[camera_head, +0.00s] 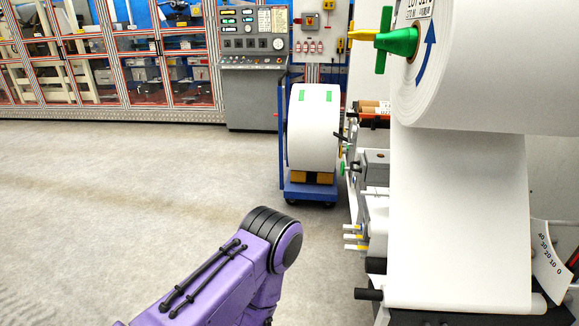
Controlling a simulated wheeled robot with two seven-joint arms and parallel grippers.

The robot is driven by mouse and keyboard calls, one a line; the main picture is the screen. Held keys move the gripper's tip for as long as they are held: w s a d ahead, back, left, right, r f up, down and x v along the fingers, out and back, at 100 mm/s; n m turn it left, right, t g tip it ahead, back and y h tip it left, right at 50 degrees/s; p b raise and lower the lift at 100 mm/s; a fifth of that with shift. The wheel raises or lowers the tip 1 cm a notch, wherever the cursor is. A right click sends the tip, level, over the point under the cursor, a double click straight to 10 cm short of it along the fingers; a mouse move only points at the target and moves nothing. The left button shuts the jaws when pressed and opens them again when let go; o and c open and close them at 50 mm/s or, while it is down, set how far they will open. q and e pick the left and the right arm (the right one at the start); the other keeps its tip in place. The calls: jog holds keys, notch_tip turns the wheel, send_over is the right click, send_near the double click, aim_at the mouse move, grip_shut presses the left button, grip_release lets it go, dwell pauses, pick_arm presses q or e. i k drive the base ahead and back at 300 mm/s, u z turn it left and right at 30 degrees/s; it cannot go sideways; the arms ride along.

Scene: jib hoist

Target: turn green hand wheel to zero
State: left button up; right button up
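A green winged part (398,42) sits at the core of the large white roll (490,70) at the upper right. A yellow rod sticks out of it to the left. A smaller green knob (344,167) shows on the machine's left side, lower down. I cannot tell which of these is the hand wheel, or if it is hidden. A curved white scale (550,262) marked from 40 down to 0 shows at the right edge. I cannot make out a pointer reading. Neither gripper is in view; only my purple arm shows at the bottom.
A white web (460,220) hangs from the roll down the machine. A blue cart (308,187) with another white roll (314,125) stands left of it. A grey control console (252,70) and glazed cabinets (130,60) line the back. The floor at left is clear.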

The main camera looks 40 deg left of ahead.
aim_at(343, 168)
jog(key=u, duration=0.45)
jog(key=k, duration=0.3)
jog(key=u, duration=1.55)
jog(key=i, duration=2.65)
jog(key=z, duration=0.55)
jog(key=i, duration=1.2)
jog(key=z, duration=1.9)
jog(key=i, duration=1)
jog(key=z, duration=0.95)
